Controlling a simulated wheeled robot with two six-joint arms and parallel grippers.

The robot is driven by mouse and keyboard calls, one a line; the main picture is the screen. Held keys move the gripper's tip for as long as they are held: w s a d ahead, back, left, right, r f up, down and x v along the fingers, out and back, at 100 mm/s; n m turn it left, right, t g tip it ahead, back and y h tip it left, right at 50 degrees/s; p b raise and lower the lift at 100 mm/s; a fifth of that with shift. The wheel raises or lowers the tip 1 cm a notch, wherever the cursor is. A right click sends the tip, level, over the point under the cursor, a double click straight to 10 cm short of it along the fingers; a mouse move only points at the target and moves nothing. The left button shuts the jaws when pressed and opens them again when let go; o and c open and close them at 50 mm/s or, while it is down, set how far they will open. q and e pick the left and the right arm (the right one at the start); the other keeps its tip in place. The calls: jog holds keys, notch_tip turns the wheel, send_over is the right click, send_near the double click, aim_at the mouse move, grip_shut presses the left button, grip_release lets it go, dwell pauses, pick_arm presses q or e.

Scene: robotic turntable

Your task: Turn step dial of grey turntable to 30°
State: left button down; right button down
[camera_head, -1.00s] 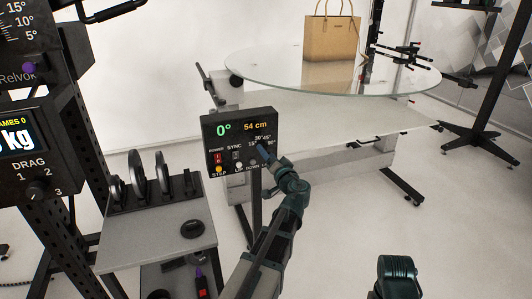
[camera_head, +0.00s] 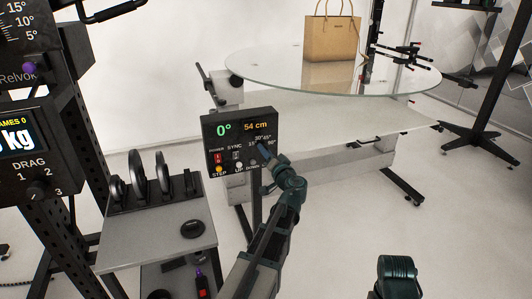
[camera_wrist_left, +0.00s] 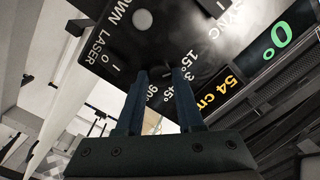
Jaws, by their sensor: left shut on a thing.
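The grey turntable's black control panel (camera_head: 240,140) shows a green 0° and an orange 54 cm in the head view. Its step dial, ringed by angle marks of 15°, 30°, 45° and 90°, is mostly hidden by my left gripper (camera_head: 263,151). In the left wrist view the two blue fingers of my left gripper (camera_wrist_left: 160,88) are at the dial, one on each side, shut on it. Part of the dark step dial (camera_wrist_left: 154,72) shows between them. The dial's pointer cannot be made out. My right gripper is not in view.
A small grey stand (camera_head: 160,235) with black discs is left of the panel. Buttons and switches sit close beside the dial.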

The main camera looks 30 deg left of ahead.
pick_arm(q)
jog(key=shift+m, duration=0.3)
jog(key=shift+f+m+t+b, duration=0.1)
jog(key=shift+m+t+b, duration=0.25)
jog(key=shift+m, duration=3.75)
jog(key=c, duration=0.5)
grip_release()
jog(key=shift+c, duration=0.2)
jog(key=v, duration=1.4)
jog(key=shift+b, duration=0.3)
jog(key=shift+w, duration=0.1)
